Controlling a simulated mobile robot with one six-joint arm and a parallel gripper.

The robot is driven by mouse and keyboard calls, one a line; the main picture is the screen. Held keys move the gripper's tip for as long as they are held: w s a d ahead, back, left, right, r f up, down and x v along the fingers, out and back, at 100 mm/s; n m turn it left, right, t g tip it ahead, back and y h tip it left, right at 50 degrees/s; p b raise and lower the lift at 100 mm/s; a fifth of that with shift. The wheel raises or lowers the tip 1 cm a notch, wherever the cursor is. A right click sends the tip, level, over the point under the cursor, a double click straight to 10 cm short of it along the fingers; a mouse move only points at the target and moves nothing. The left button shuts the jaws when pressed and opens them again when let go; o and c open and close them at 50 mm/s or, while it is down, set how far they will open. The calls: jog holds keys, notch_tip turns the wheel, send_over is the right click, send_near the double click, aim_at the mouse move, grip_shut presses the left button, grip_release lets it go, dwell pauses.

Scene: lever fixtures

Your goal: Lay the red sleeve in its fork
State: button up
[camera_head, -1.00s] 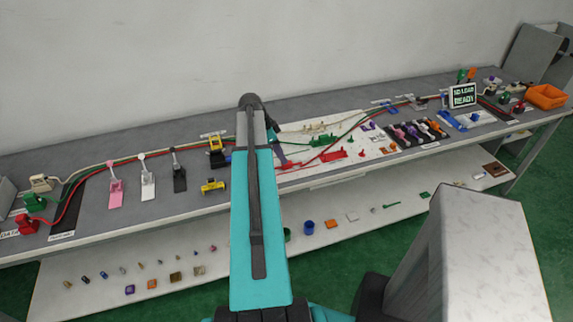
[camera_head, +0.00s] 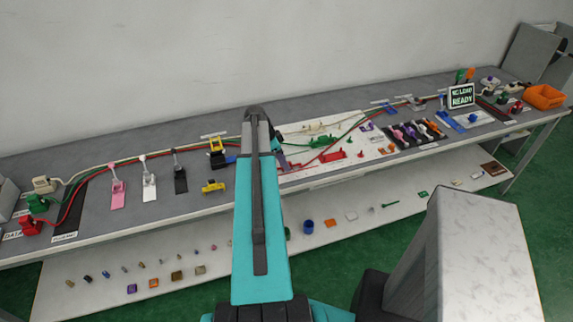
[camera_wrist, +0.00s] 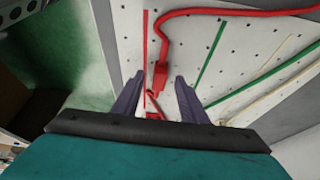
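A red cable ends in a red sleeve-like piece (camera_wrist: 160,74) on the white pegboard in the wrist view. My gripper (camera_wrist: 159,80) has its two dark purple fingers apart, one on each side of this piece. I see gaps beside it and cannot tell whether either finger touches it. A smaller red part (camera_wrist: 155,115) shows lower between the fingers, partly hidden by my gripper's body. In the head view, my gripper (camera_head: 281,161) is low over the board's left end, mostly behind my arm. A red block fixture (camera_head: 332,156) stands to its right. I cannot tell which red part is the fork.
The white board (camera_head: 350,168) also carries a green fixture (camera_head: 322,141) and green and pale cables. A yellow-black lever fixture (camera_head: 216,150) stands left of my arm. Purple, black and orange levers (camera_head: 417,132) are to the right. A lower shelf (camera_head: 345,230) holds small loose parts.

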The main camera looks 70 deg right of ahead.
jog(key=shift+x, duration=0.8)
grip_shut()
